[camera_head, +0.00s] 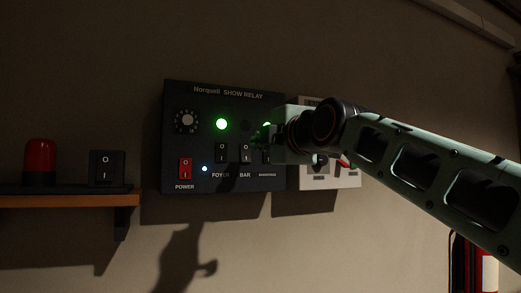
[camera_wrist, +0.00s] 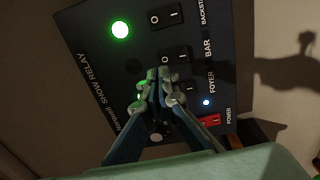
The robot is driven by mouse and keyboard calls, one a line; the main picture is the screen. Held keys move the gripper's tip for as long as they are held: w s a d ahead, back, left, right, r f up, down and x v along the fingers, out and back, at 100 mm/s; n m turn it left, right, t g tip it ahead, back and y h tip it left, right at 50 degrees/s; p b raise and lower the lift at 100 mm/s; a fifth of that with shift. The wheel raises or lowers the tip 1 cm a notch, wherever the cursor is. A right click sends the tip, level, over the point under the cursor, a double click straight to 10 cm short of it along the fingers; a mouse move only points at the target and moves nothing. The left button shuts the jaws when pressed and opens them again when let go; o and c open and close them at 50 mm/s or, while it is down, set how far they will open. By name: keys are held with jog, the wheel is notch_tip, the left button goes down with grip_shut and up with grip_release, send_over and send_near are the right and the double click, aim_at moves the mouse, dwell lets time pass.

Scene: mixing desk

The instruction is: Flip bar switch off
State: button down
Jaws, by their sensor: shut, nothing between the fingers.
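The bar switch (camera_head: 246,153) is a black rocker above the BAR label on a dark relay panel (camera_head: 225,183). In the wrist view the bar switch (camera_wrist: 176,57) lies just beyond my fingertips; which side is pressed in I cannot tell. The lamp above it (camera_head: 245,125) is dark. My gripper (camera_head: 262,136) is in front of the panel, right of and above the bar switch. In the wrist view my gripper (camera_wrist: 157,74) is shut and empty, its fingertips beside the bar switch's edge. I cannot tell whether they touch.
The foyer switch (camera_wrist: 182,87) and backstage switch (camera_wrist: 167,15) flank it. The foyer lamp (camera_head: 221,124) and backstage lamp (camera_wrist: 120,29) glow green. A red power switch (camera_head: 185,168) and a dial (camera_head: 186,121) are at left. A shelf (camera_head: 60,200) holds a red lamp (camera_head: 40,158).

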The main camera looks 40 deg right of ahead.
jog(key=r+b+v, duration=0.1)
jog(key=v, duration=0.6)
jog(key=shift+s+a+r, duration=0.2)
jog(key=shift+s, duration=0.2)
jog(key=w+a+f+m+g+y+p, duration=0.2)
jog(key=a+f+m+g, duration=0.1)
jog(key=a+f, duration=0.55)
jog(key=w+a+f+m+g+y+p, duration=0.1)
jog(key=a+f+m+g+y, duration=0.3)
jog(key=f, duration=0.7)
jog(key=s+a+f+m+g+p, duration=0.1)
jog(key=s+a+f+m+g, duration=0.1)
jog(key=f, duration=0.6)
jog(key=s+a+f+m+g+h+p, duration=0.1)
jog(key=s+a+f+m, duration=0.2)
jog(key=f, duration=0.6)
jog(key=s+a+f+m+g+p, duration=0.1)
jog(key=s+a+f+m+g, duration=0.1)
jog(key=s+a+f, duration=0.3)
notch_tip(320, 180, down, 4)
jog(key=shift+s+a+f+m+g+h, duration=0.1)
jog(key=shift+s+a+m+g+h, duration=0.25)
jog(key=shift+m, duration=0.35)
jog(key=c, duration=2.7)
grip_release()
jog(key=shift+w, duration=0.1)
jog(key=shift+c, duration=0.2)
